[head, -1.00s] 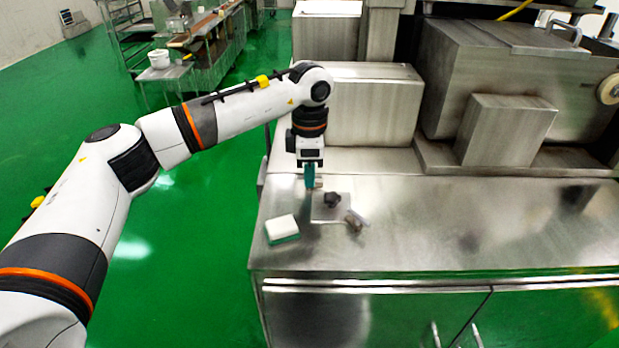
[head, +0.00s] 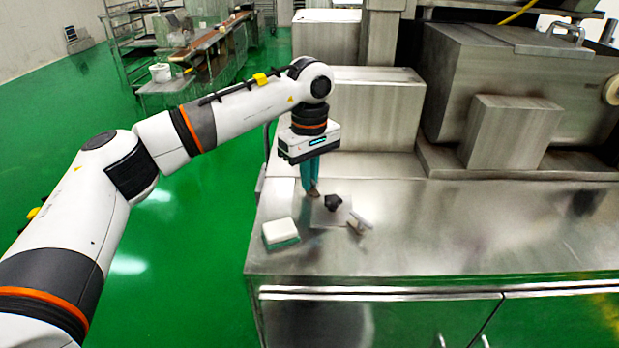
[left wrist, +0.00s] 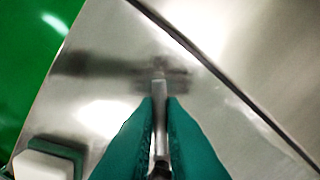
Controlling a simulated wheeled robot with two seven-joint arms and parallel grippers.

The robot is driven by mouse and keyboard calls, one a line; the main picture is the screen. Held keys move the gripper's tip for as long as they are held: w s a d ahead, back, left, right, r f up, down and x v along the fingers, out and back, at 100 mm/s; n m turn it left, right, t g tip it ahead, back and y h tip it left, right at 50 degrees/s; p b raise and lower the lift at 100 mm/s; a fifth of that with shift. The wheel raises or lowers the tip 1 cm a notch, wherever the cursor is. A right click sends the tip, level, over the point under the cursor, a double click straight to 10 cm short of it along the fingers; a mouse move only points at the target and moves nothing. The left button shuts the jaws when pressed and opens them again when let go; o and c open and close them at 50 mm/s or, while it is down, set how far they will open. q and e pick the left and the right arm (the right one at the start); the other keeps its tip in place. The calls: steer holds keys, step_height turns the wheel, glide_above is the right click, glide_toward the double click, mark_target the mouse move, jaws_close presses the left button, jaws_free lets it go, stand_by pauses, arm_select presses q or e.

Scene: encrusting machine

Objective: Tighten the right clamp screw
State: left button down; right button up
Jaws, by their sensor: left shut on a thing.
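My left gripper (head: 312,188) points down at the steel tabletop, with teal fingers. In the left wrist view the fingers (left wrist: 160,110) are closed around a slim metal screw handle (left wrist: 160,135), which lies between them. A dark knob (head: 333,202) sits on a small plate just right of the gripper in the head view. A small metal clamp piece (head: 358,222) with a bar stands at the plate's right side. The fingers hide most of the held part in the head view, so I cannot tell how far its screw is turned. My right gripper is not in view.
A white and green sponge-like block (head: 281,233) lies to the front left of the plate. Steel boxes (head: 375,112) of the machine stand behind the tabletop (head: 450,230). The tabletop is clear to the right. Its left edge drops to the green floor.

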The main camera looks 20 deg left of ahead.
arm_select(q)
steer(key=shift+r+m, duration=0.1)
steer(key=shift+m, duration=2)
steer(key=c, duration=1.5)
jaws_free()
steer(key=shift+r+b, duration=0.25)
steer(key=shift+b, duration=0.05)
step_height(320, 180, up, 12)
steer(key=shift+f+b, duration=0.25)
steer(key=shift+b, duration=0.65)
